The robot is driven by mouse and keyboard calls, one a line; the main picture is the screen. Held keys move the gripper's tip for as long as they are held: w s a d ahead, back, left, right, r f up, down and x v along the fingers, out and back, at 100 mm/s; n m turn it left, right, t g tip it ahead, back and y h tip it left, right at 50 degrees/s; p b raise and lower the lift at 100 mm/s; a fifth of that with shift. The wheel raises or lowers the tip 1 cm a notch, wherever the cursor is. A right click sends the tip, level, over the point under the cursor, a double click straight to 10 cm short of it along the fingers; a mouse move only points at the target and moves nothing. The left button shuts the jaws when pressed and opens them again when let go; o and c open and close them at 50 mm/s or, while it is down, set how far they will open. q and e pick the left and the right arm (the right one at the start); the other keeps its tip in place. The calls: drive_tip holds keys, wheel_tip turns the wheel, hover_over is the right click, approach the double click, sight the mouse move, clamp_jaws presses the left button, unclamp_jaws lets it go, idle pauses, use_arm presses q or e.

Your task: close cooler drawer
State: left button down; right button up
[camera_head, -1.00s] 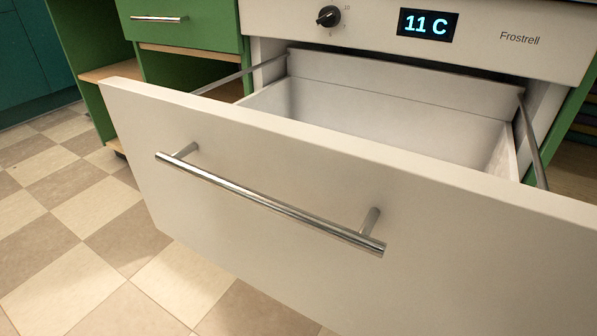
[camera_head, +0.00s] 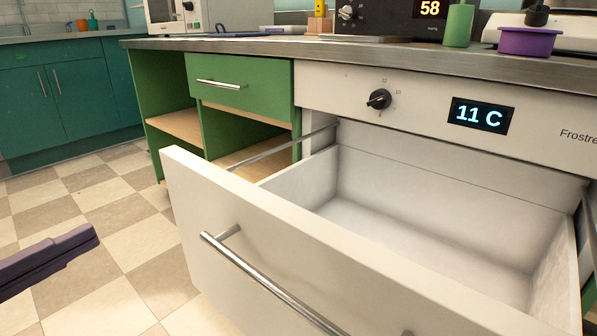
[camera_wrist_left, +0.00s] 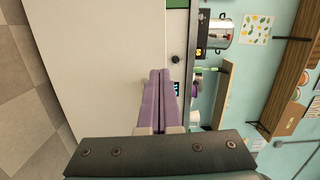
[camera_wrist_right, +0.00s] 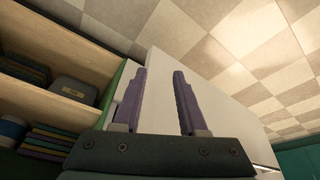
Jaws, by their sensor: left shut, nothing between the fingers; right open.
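The white cooler drawer (camera_head: 290,250) stands pulled far out below the panel with the 11 C display (camera_head: 481,116). Its inside is empty where it shows. A chrome bar handle (camera_head: 262,281) runs across its front. My left gripper (camera_head: 92,238) is at the left in the head view, apart from the drawer front and to its left. In the left wrist view its purple fingers (camera_wrist_left: 161,72) are together with nothing between them. My right gripper (camera_wrist_right: 160,72) shows only in its wrist view, fingers apart and empty, with a white panel (camera_wrist_right: 205,98) beyond, probably the drawer front.
A green cabinet (camera_head: 240,85) with open shelves stands left of the drawer. The counter (camera_head: 250,48) above holds a purple pot (camera_head: 540,41) and a green bottle (camera_head: 458,25). In the right wrist view, shelves hold a grey box (camera_wrist_right: 73,90). Tiled floor (camera_head: 130,240) is free in front.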

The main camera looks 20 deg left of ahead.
use_arm(q)
drive_tip(key=d+m+h, duration=0.1)
drive_tip(key=m+h, duration=0.1)
drive_tip(key=b, duration=0.2)
approach(213, 188)
drive_tip(key=shift+g, duration=0.3)
drive_tip(key=x, duration=0.5)
drive_tip(key=shift+w+r, duration=0.15)
drive_tip(key=shift+w, duration=0.15)
drive_tip(key=shift+w+d, duration=0.25)
drive_tip(key=shift+w, duration=0.35)
use_arm(e)
drive_tip(key=shift+d+f, duration=0.1)
drive_tip(key=shift+f, duration=1.05)
